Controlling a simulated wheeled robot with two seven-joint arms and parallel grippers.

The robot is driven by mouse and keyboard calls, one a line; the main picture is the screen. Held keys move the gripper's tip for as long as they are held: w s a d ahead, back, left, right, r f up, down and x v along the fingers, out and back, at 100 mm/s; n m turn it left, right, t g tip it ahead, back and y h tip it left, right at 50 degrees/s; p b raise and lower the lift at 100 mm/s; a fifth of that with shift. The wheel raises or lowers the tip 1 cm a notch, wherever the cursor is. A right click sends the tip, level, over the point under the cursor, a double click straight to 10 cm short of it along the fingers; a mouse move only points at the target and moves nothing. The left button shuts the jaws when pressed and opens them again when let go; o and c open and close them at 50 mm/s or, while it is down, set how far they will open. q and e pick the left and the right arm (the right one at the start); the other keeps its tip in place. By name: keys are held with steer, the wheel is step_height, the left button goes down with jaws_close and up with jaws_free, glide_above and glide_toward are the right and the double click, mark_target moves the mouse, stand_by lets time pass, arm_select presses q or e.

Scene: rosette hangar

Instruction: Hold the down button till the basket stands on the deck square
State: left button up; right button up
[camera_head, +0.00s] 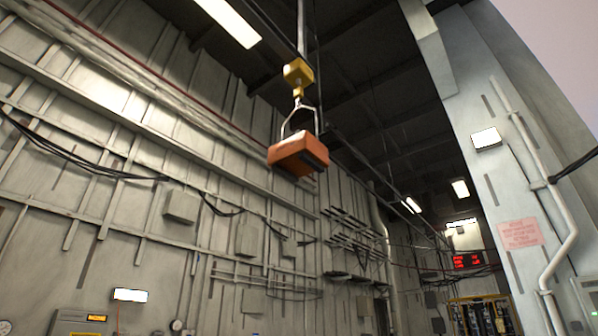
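An orange basket (298,155) hangs in the air in the upper middle of the head view. Its grey bail (299,117) hangs from a yellow hoist block and hook (298,74), on a line running up to the dark ceiling. I see the basket from below, so its inside is hidden. The deck square and the down button are not identifiable in this view. Neither of my grippers is in view.
A pale ribbed wall with pipes and cables (120,150) fills the left. A grey pillar (495,150) with a white pipe and a pink sign (519,233) stands at right. A red lit display (467,261) and a yellow-framed rack (481,314) are at the back right. The floor is out of view.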

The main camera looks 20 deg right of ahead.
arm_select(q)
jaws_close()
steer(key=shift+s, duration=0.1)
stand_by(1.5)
